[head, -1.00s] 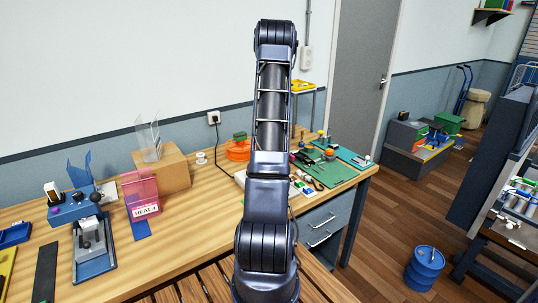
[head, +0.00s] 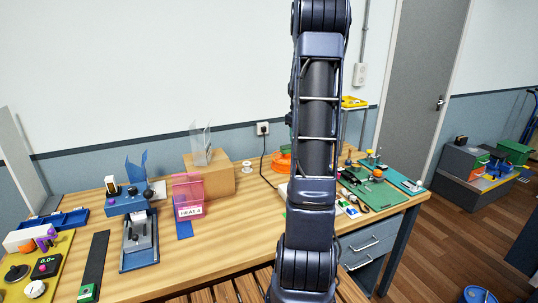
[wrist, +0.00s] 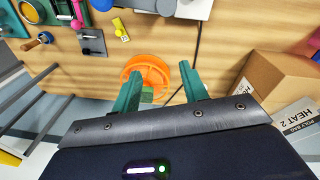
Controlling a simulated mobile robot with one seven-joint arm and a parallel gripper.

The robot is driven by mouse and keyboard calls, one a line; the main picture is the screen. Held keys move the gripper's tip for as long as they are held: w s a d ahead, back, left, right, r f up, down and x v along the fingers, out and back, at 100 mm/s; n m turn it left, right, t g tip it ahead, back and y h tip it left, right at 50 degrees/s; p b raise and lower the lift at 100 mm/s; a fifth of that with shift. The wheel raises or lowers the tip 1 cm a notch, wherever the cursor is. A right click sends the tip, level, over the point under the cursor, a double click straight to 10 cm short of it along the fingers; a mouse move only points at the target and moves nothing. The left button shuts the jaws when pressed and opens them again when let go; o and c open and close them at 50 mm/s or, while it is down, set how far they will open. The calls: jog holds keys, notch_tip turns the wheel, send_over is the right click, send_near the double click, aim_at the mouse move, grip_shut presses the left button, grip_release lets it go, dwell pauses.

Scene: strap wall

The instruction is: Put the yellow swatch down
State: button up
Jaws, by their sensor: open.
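No yellow swatch can be made out for certain. A small yellow tag-like piece (wrist: 121,31) lies on the wooden bench in the wrist view; I cannot tell if it is the swatch. My gripper (wrist: 160,74) is open, its two teal fingers spread over a round orange dish (wrist: 150,68). A small green piece (wrist: 147,96) shows between the fingers, at the dish; I cannot tell whether a finger touches it.
A cardboard box (head: 212,182) stands left of the dish, with a pink HEAT 4 holder (head: 188,196) in front. A green mat (head: 375,190) with small parts lies at the right end. A press (head: 139,235) and yellow panel (head: 38,270) stand left. The middle front is bare.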

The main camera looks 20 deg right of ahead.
jog(key=s+a+r+m+t, duration=0.1)
jog(key=s+a+r, duration=0.4)
jog(key=s+a, duration=0.3)
jog(key=s+a+r+m+t, duration=0.1)
jog(key=s+a+r, duration=0.5)
jog(key=a, duration=0.4)
jog(key=s+a+t, duration=0.1)
jog(key=s+a, duration=0.4)
jog(key=s, duration=0.3)
jog(key=s+a+f+m, duration=0.1)
jog(key=s+a, duration=0.4)
jog(key=s, duration=0.4)
jog(key=shift+m+t+y, duration=0.3)
jog(key=shift+t, duration=0.1)
jog(key=shift+d+f, duration=0.1)
